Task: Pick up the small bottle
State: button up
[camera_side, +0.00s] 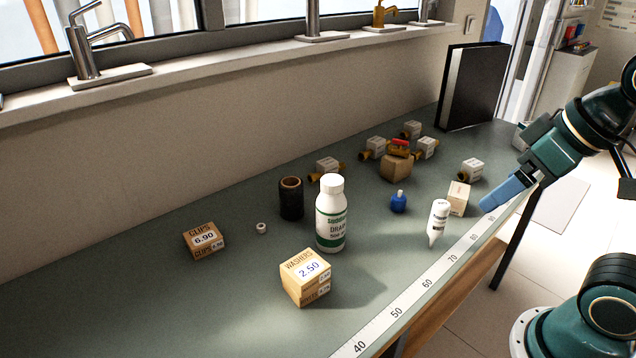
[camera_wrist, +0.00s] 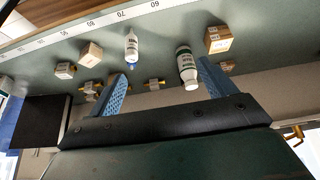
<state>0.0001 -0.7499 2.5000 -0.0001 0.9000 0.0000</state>
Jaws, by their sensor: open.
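A small blue bottle (camera_side: 398,203) with a pale top stands on the green bench, right of the large white drain bottle (camera_side: 331,222). A small white bottle or tube (camera_side: 439,218) stands nozzle-down nearer the front edge. In the wrist view, the white one (camera_wrist: 131,45) partly hides the blue one (camera_wrist: 130,67), and the large bottle (camera_wrist: 187,65) shows to their right. My gripper (camera_side: 488,204) is to the right of all three in the side view, apart from them. Its blue fingers (camera_wrist: 162,69) are spread and empty in the wrist view.
A washers box (camera_side: 309,277), clips box (camera_side: 204,241) and dark roll (camera_side: 291,199) stand left. Several small boxes and brass fittings cluster behind, around a brown box (camera_side: 395,167). A black binder (camera_side: 473,86) stands at the far end. A ruler strip (camera_side: 420,287) lines the front edge.

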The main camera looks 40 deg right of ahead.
jog(key=shift+w+r, duration=0.1)
jog(key=w+a+r+m+g+y, duration=0.1)
jog(key=w+a+r+m, duration=0.1)
jog(key=w+m, duration=0.3)
jog(key=w+a+r+m+g, duration=0.1)
jog(key=w+r+m+g, duration=0.15)
jog(key=w, duration=0.55)
jog(key=m+g, duration=0.2)
jog(key=m, duration=0.9)
send_near(331, 196)
jog(key=shift+w+d+r+n, duration=0.15)
jog(key=shift+w+d+r, duration=0.15)
jog(key=shift+d+r, duration=0.3)
jog(key=shift+w+d+r+n, duration=0.1)
jog(key=shift+w+d+r, duration=0.3)
jog(key=shift+r, duration=0.2)
jog(key=shift+a+f, duration=0.15)
jog(key=shift+f, duration=1.3)
jog(key=shift+a+f, duration=0.15)
jog(key=shift+f, duration=1.25)
jog(key=shift+a+f, duration=0.15)
jog(key=shift+f, duration=1.3)
jog(key=shift+f, duration=0.1)
jog(key=shift+a+f, duration=0.15)
jog(key=shift+f, duration=1.05)
jog(key=shift+a+f, duration=0.2)
jog(key=shift+f, duration=1.05)
